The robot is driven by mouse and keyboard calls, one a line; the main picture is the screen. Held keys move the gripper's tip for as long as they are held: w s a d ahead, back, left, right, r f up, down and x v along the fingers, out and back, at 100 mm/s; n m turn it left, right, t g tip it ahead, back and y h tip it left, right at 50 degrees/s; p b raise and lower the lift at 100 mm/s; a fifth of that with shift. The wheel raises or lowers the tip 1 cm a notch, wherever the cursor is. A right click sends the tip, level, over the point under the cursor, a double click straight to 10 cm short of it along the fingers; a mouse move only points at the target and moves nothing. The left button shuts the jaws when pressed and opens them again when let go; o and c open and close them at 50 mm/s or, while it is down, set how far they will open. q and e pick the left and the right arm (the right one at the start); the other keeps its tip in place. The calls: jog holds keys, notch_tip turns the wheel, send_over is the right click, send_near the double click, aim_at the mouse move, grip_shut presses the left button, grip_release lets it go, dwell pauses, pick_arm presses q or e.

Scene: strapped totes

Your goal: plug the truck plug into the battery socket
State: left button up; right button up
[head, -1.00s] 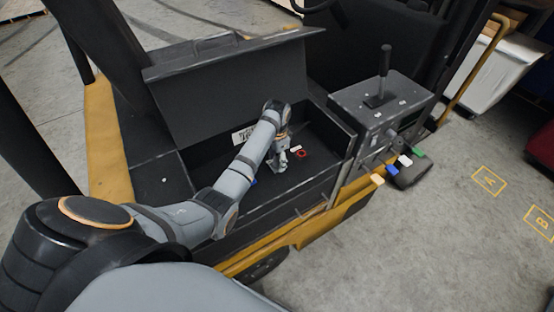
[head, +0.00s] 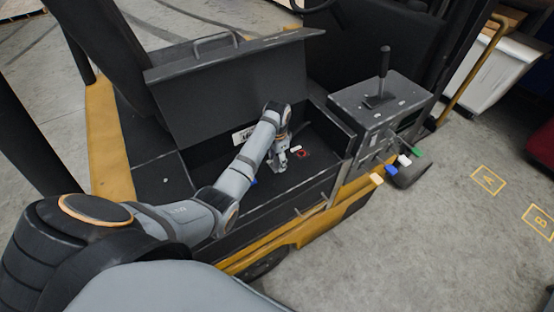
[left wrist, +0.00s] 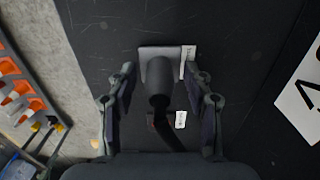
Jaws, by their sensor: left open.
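My left gripper (head: 279,166) reaches down into the open dark compartment (head: 322,186) of the yellow and black truck. In the left wrist view my left gripper (left wrist: 160,112) is open, one finger on each side of a dark rounded plug-like body (left wrist: 158,75). Clear gaps show between it and the fingers. A dark cable (left wrist: 172,132) bends from it towards my wrist. A grey block (left wrist: 146,52) lies directly behind it; I cannot tell whether that is the socket or whether the two are joined. A small red part (head: 302,153) lies right of the gripper.
The raised lid (head: 225,85) stands behind the compartment. A control box (head: 380,105) with a lever stands to its right, with coloured tabs (head: 404,160) at its side. A white label (left wrist: 189,60) sits beside the grey block. Open floor lies at the right.

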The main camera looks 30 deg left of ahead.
pick_arm(q)
jog(key=shift+c, duration=0.4)
grip_shut()
jog(key=shift+r, duration=0.1)
jog(key=shift+w+r, duration=0.15)
jog(key=shift+r, duration=2.75)
